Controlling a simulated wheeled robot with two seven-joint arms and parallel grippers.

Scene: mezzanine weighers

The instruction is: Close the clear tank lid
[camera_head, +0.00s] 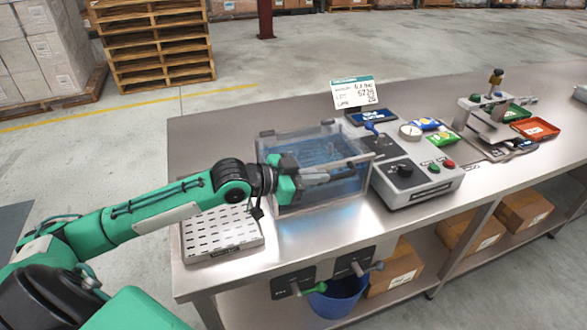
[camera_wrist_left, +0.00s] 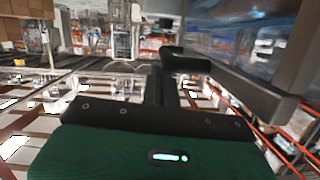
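The clear tank (camera_head: 345,190) stands on the steel bench, with a blue tint inside. Its clear lid is hard to make out; a dark grey edge bar (camera_head: 358,160) runs along the tank's upper right front. My left gripper (camera_head: 326,174) is at the tank's upper front, fingers pointing right, close to that bar. In the left wrist view its two dark fingers (camera_wrist_left: 163,85) stand close together, and a grey bar (camera_wrist_left: 245,92) runs right from near their tips. I cannot tell whether they touch it or how far the lid is tilted. My right gripper is not in view.
A perforated white tray (camera_head: 222,232) lies left of the tank, under my left arm. A grey control box (camera_head: 415,178) with buttons stands close on the right. A sign card (camera_head: 354,94) stands behind. Further right are a press (camera_head: 488,118) and a red tray (camera_head: 535,129).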

